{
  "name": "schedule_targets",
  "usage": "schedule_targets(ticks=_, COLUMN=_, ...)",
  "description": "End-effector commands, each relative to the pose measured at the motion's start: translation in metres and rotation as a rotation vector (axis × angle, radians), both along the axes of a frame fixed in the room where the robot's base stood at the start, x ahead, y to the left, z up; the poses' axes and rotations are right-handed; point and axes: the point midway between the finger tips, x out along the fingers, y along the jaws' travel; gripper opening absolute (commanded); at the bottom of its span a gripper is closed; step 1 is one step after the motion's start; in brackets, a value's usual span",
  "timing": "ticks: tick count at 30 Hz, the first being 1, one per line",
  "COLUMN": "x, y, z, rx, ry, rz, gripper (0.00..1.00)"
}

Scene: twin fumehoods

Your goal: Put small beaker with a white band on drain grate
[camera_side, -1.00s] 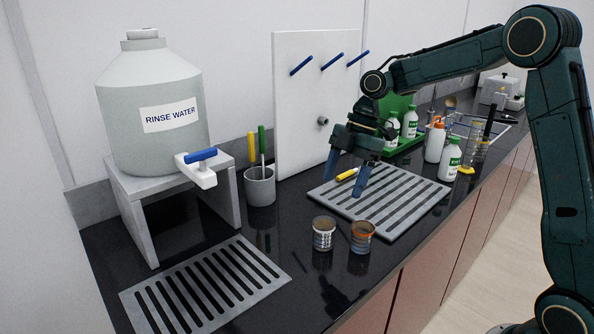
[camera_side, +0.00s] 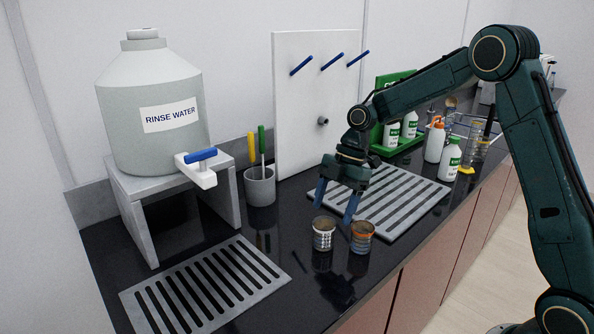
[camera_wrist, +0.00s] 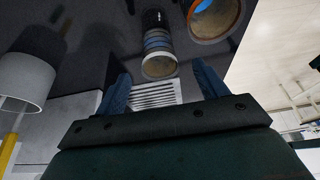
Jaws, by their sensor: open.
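The small beaker with a white band (camera_side: 323,238) stands upright on the black counter; it shows between and beyond my fingers in the wrist view (camera_wrist: 158,58). A second small beaker, with an orange band (camera_side: 361,240), stands just right of it; the wrist view shows its orange rim (camera_wrist: 212,20). A drain grate (camera_side: 205,288) with dark slots lies at the front left below the rinse water tap. My gripper (camera_side: 334,212) is open and empty, its fingertips just behind and above the white-banded beaker; its spread fingers show in the wrist view (camera_wrist: 162,85).
A larger slatted grate (camera_side: 400,205) lies behind the beakers. A peg board (camera_side: 300,120) stands behind. Bottles (camera_side: 450,160) stand farther right. Counter between beakers and front-left grate is clear.

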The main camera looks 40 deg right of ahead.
Motion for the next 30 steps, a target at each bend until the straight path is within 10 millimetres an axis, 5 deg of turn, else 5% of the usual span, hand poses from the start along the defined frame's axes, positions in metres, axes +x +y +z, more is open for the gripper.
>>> schedule_targets(ticks=6, x=0.000, y=0.010, z=-0.023, rx=0.001, ry=0.002, rz=0.001, gripper=0.72)
schedule_targets(ticks=20, x=0.000, y=0.016, z=-0.034, rx=0.001, ry=0.001, rz=0.000, gripper=0.72)
schedule_targets(ticks=30, x=0.001, y=0.032, z=-0.067, rx=0.000, ry=0.003, rz=-0.001, gripper=0.72)
